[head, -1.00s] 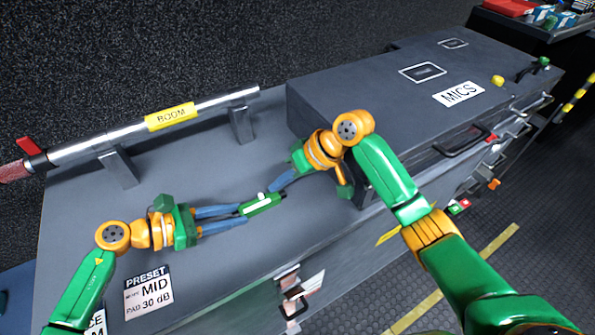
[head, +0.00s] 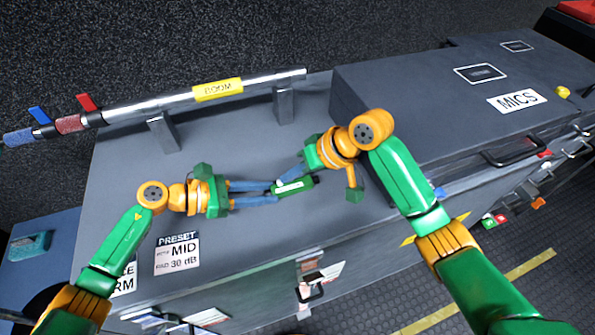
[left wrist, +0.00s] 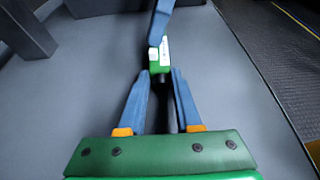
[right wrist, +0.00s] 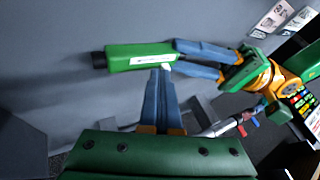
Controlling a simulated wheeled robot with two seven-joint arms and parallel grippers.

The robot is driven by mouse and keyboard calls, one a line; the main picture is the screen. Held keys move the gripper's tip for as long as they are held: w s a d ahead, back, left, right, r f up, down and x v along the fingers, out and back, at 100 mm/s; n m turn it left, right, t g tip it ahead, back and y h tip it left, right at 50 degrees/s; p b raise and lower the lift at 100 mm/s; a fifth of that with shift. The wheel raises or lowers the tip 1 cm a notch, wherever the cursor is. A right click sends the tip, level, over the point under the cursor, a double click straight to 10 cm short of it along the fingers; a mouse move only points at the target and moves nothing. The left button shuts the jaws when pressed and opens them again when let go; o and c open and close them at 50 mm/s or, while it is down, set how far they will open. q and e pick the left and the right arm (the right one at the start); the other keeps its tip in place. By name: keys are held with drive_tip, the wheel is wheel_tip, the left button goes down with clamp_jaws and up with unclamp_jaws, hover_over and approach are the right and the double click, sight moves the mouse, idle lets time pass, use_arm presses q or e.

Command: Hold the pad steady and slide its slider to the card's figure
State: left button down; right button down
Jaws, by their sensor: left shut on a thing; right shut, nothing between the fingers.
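The pad (head: 293,187) is a small green bar with a white strip and a black end. It lies along the grey case top. My left gripper (head: 275,192) is shut on its left end, and the fingers also show in the right wrist view (right wrist: 178,56). My right gripper (head: 277,184) is shut and empty, its tips at the pad's edge near my left fingers. The white slider knob (right wrist: 166,67) shows at those tips, seemingly touching them; the head view mostly hides it. The card (head: 178,253) reads PRESET, MID, PAD 30 dB.
A boom pole (head: 215,92) rests on brackets behind the pad. The raised MICS case (head: 440,95) stands to the right, close to my right arm. Another card (head: 124,280) is partly hidden by my left arm. The case top in front of the pad is clear.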

sight(310, 180)
drive_tip(key=d, duration=0.2)
drive_tip(key=w+d, duration=0.1)
drive_tip(key=d, duration=0.1)
drive_tip(key=shift+w, duration=0.15)
use_arm(q)
drive_tip(key=c, duration=0.5)
unclamp_jaws()
use_arm(e)
drive_tip(key=v, duration=1)
drive_tip(key=shift+a, duration=0.1)
